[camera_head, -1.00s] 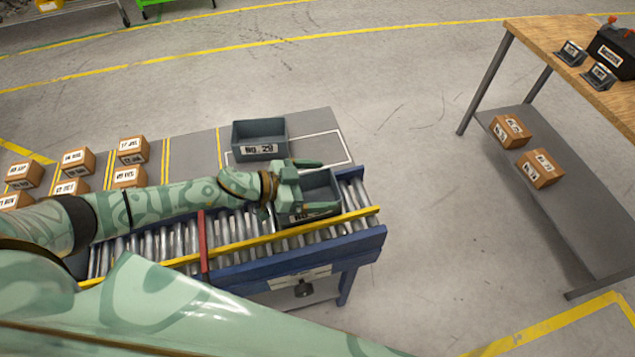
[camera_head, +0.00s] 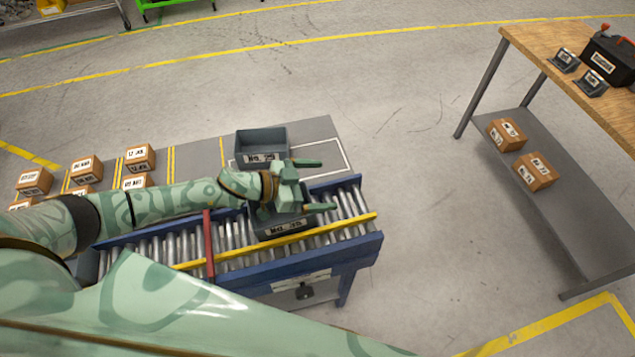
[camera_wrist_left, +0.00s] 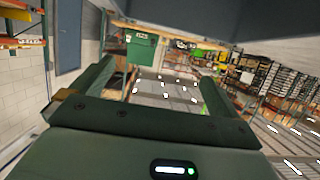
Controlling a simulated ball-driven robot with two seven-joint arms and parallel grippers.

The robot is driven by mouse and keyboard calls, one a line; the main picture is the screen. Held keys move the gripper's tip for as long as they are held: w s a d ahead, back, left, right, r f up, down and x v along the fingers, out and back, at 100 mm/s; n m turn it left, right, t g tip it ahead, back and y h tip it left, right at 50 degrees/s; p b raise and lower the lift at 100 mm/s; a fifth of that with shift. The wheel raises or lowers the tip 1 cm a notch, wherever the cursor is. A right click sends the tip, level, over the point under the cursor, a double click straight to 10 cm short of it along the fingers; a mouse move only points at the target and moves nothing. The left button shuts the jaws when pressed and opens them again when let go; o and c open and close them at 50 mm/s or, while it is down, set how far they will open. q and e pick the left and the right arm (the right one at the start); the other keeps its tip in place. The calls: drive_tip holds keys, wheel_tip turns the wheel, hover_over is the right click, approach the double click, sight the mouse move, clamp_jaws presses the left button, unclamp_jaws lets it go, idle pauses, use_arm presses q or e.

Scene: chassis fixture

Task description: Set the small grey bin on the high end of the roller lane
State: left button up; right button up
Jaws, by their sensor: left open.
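A small grey bin (camera_head: 283,229) with a white label sits upright on the rollers of the roller lane (camera_head: 356,203), partly hidden under my left gripper. My left gripper (camera_head: 313,185) is open and empty over the right end of the lane. Its fingers are spread above and to the right of the bin and do not hold it. The open fingers also show in the left wrist view (camera_wrist_left: 152,85), with nothing between them. A second grey bin (camera_head: 261,158) stands on the grey surface behind the lane. My right gripper is not in view.
A red bar (camera_head: 208,245) crosses the lane left of the bin, and a yellow rail (camera_head: 335,224) runs along its near side. Several cardboard boxes (camera_head: 86,168) stand at the left. A wooden-topped table (camera_head: 540,38) stands at the right, with clear floor between.

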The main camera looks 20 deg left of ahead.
use_arm(q)
drive_tip(key=shift+s+a, duration=0.1)
drive_tip(key=v, duration=1.6)
drive_tip(key=shift+b, duration=0.45)
